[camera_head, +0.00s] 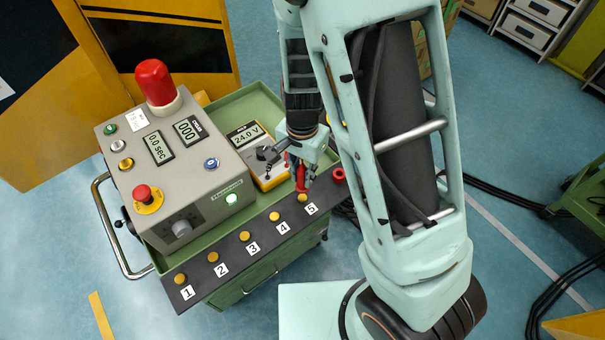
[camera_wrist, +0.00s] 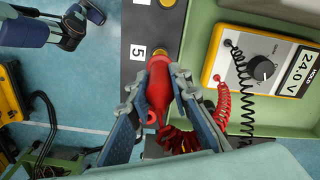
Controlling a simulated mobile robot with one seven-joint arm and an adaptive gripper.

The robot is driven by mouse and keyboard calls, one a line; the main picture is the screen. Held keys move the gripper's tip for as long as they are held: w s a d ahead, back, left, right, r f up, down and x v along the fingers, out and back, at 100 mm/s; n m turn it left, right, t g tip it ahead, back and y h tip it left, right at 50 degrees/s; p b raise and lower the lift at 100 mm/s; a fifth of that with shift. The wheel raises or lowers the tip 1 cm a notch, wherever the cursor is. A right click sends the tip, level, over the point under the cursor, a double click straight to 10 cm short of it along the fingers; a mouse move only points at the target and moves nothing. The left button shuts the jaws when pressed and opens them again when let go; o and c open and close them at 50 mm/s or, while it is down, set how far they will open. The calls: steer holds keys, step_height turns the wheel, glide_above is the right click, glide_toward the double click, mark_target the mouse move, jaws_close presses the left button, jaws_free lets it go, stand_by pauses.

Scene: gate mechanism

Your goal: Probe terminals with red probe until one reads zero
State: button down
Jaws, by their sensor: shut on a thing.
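A black strip (camera_head: 233,256) carries several yellow terminals in a row, labelled 1 (camera_head: 180,278), 2 (camera_head: 213,256), 3 (camera_head: 244,236), 4 (camera_head: 274,216) and 5 (camera_head: 303,197). My gripper (camera_head: 303,177) is shut on the red probe (camera_wrist: 158,88) at the terminal 5 end of the strip. The probe's nose lies close to terminal 5; I cannot tell whether it touches. In the wrist view the probe sits between both fingers (camera_wrist: 157,78), near the label 5. The yellow multimeter (camera_head: 254,160) shows 24.0 V, also readable in the wrist view (camera_wrist: 296,75).
A grey control box (camera_head: 180,165) with a red beacon (camera_head: 155,82), a red stop button (camera_head: 143,194) and displays reading 0.0 sec and 000 stands on the green cart (camera_head: 262,97). A red ring (camera_head: 338,174) sits beyond terminal 5. Coiled red and black leads (camera_wrist: 223,105) hang from the multimeter.

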steer(key=shift+r+p, duration=0.6)
steer(key=shift+r, duration=0.35)
steer(key=shift+a, duration=0.1)
stand_by(1.8)
